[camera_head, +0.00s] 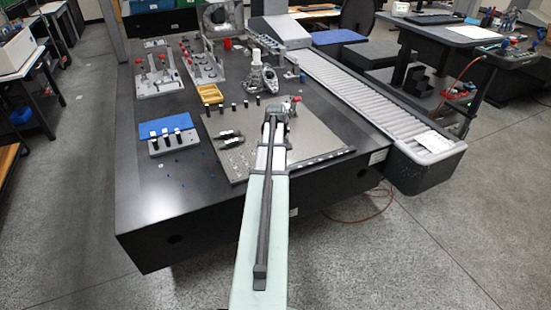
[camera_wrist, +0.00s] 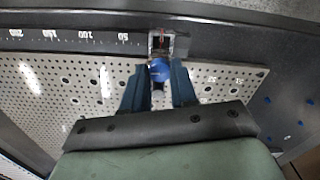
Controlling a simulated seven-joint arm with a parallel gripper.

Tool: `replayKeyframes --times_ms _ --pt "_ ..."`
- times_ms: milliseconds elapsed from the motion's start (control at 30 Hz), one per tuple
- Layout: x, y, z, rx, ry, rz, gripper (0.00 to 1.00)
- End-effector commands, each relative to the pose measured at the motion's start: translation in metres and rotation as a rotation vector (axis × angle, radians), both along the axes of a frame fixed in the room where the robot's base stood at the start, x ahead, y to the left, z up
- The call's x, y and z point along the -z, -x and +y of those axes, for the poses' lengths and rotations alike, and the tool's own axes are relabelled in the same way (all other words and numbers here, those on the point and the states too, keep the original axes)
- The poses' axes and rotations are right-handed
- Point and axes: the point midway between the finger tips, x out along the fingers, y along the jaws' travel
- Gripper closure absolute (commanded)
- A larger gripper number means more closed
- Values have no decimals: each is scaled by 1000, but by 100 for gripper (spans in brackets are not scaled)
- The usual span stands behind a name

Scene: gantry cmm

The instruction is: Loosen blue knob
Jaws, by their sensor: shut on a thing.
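The blue knob (camera_wrist: 160,71) shows in the wrist view, round and blue, near the edge of the perforated plate. My gripper (camera_wrist: 160,80) has its two dark blue fingers on either side of the knob, shut on it. In the head view my arm reaches over the front of the plate, and my gripper (camera_head: 275,118) is near the plate's right part. The knob itself is hidden there behind my arm.
The perforated grey plate (camera_head: 310,140) lies on a black table (camera_head: 150,215). A scale strip (camera_wrist: 60,38) runs along its edge. A roller conveyor (camera_head: 350,90) lies right. The left front table surface is mostly clear.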

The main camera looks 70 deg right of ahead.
Motion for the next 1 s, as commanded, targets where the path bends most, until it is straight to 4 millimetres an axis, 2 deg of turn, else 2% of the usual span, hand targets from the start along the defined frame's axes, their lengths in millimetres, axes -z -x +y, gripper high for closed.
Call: replayKeyframes --times_ms 200,500,1000 --pt "0 0 0 -160 0 0 100" --pt "0 0 0 -300 0 0 100" --pt "0 0 0 -343 0 0 100"
